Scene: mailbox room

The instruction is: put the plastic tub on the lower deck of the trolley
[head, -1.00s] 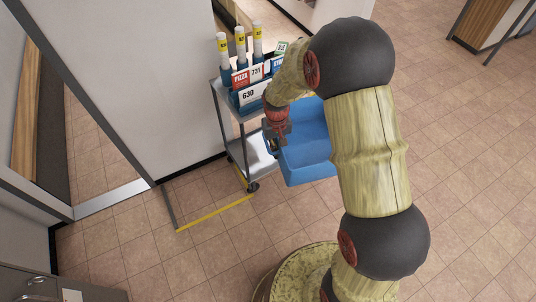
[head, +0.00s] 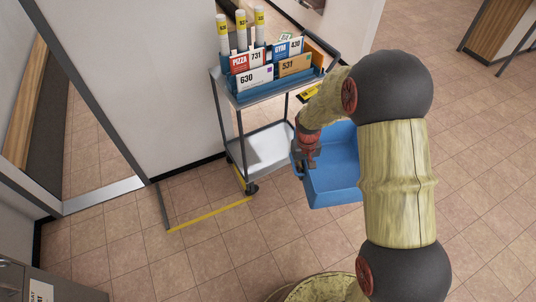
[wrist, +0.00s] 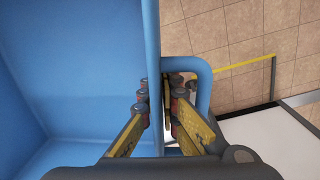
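The blue plastic tub (head: 335,183) hangs in the air just right of the trolley in the head view. It is open-topped and looks empty. My gripper (head: 307,160) is at its left end, by the handle. In the wrist view my gripper (wrist: 158,100) has one finger on each side of the tub's wall (wrist: 152,45), with the looped handle (wrist: 203,85) to the right. The grey trolley (head: 233,135) has a lower deck (head: 262,150) whose visible part is bare; its right end is partly hidden by my arm and the tub.
The trolley's upper deck holds a blue rack (head: 270,82) with sorted envelopes and several yellow-labelled tubes. A white wall (head: 150,80) stands behind and left of the trolley. Yellow tape (head: 210,214) marks the floor beside it. The tiled floor at the front is clear.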

